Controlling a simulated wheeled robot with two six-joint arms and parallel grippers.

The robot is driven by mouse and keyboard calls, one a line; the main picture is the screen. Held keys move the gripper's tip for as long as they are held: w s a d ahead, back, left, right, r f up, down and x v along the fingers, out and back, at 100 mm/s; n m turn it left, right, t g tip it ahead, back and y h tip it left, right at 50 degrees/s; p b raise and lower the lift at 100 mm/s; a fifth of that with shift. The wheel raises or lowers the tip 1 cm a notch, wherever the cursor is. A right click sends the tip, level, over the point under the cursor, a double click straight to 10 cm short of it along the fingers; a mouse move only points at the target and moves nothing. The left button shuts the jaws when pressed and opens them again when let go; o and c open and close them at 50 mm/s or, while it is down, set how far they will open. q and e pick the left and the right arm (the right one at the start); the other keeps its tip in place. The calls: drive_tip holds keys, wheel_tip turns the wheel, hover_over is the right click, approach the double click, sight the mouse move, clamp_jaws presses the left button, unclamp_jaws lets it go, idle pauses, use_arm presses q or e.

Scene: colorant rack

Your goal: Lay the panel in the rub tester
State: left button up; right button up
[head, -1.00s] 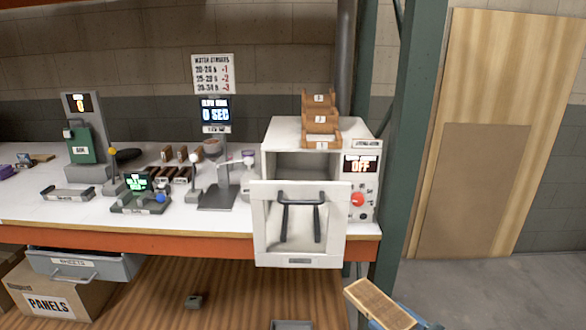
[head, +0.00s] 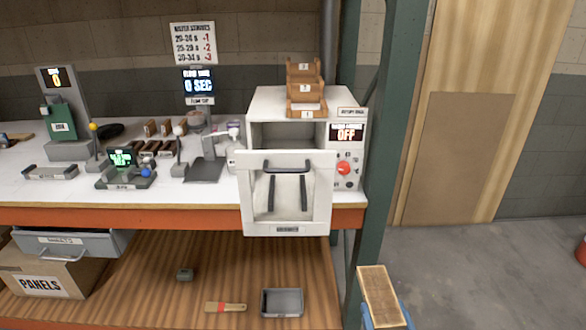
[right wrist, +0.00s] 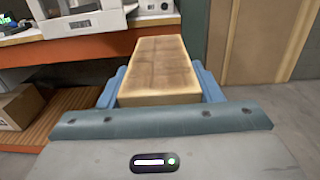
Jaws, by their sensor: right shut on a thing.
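The panel (head: 380,295) is a flat light-brown wooden piece at the bottom right of the head view. My right gripper (head: 386,317) is shut on its near end and holds it in the air, right of the bench. In the right wrist view the panel (right wrist: 160,65) points away between the blue fingers (right wrist: 160,90). No readable label marks the rub tester. A grey stand with a green block and a counter reading 0 (head: 60,110) is at the bench's left. My left gripper is not in view.
A white oven-like box (head: 265,100) with its door (head: 250,190) hanging open shows OFF. A green post (head: 385,130) stands between the bench and the wooden door (head: 470,60). Below are a brush (head: 228,307), a grey tray (head: 283,290) and a PANELS carton (head: 75,280).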

drive_tip(key=w+a+r+n+g+y, duration=0.3)
drive_tip(key=w+a+n+g+y, duration=0.1)
drive_tip(key=a+n+g+y, duration=0.3)
drive_tip(key=w+a+r+n+g+y, duration=0.3)
drive_tip(key=w+a+n+g+y, duration=0.1)
drive_tip(key=a+n+g+y, duration=0.4)
drive_tip(key=shift+w+n+g+y, duration=0.2)
drive_tip(key=shift+n+g+y, duration=0.9)
drive_tip(key=shift+y, duration=0.4)
